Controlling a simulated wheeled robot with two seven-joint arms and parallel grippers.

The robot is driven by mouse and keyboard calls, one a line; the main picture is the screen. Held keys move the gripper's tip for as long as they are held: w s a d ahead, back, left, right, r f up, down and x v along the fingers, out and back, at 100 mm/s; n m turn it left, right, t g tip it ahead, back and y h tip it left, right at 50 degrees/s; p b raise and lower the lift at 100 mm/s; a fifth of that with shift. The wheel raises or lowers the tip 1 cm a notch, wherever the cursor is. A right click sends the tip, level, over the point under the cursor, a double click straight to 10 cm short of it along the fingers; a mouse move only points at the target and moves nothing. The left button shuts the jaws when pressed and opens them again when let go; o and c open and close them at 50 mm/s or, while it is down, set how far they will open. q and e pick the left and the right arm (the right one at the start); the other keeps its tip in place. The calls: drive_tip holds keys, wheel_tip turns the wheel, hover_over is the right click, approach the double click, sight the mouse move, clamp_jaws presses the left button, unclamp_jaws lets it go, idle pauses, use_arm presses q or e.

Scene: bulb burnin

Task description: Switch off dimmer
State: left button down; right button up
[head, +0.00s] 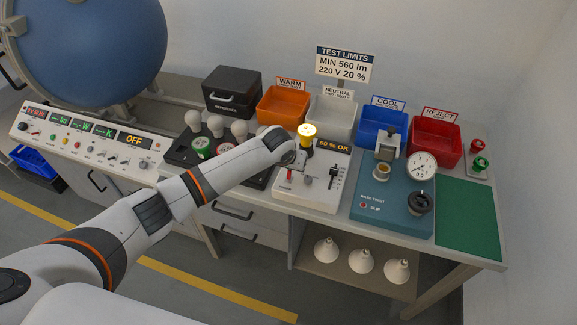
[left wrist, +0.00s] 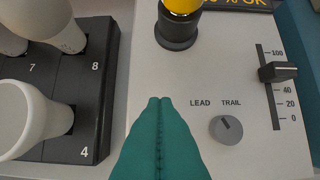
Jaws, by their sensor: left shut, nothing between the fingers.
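The white dimmer panel (head: 315,193) holds a slider (left wrist: 278,71) on a 0 to 100 scale; its dark handle sits between the 40 and 100 marks. The slider also shows in the head view (head: 333,174). A LEAD/TRAIL knob (left wrist: 226,129) is left of and below the slider. A display (head: 332,145) reads 60 % OK. A lit yellow bulb (head: 307,131) stands in the black socket (left wrist: 177,32). My left gripper (left wrist: 160,101) is shut and empty over the panel, left of the knob and apart from the slider. My right gripper is not in view.
A black numbered rack (left wrist: 85,85) with white bulbs is left of the panel. Orange (head: 284,105), white, blue (head: 382,126) and red bins stand behind. A teal tester (head: 390,205) is to the right, beside a bare green mat (head: 468,215).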

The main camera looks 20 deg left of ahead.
use_arm(q)
drive_tip(key=shift+s+r+t, duration=0.15)
drive_tip(key=shift+s+t, duration=0.35)
drive_tip(key=shift+t, duration=0.1)
drive_tip(key=shift+s+t, duration=0.25)
drive_tip(key=shift+t, duration=0.15)
drive_tip(key=shift+s+f+t+b, duration=0.2)
drive_tip(key=shift+f+t+b, duration=0.15)
drive_tip(key=shift+t, duration=0.55)
drive_tip(key=shift+s+r+t, duration=0.1)
drive_tip(key=shift+r+t, duration=0.15)
drive_tip(key=shift+t, duration=0.25)
drive_tip(key=shift+r, duration=0.1)
drive_tip(key=shift+r+p, duration=0.7)
drive_tip(key=shift+p, duration=0.1)
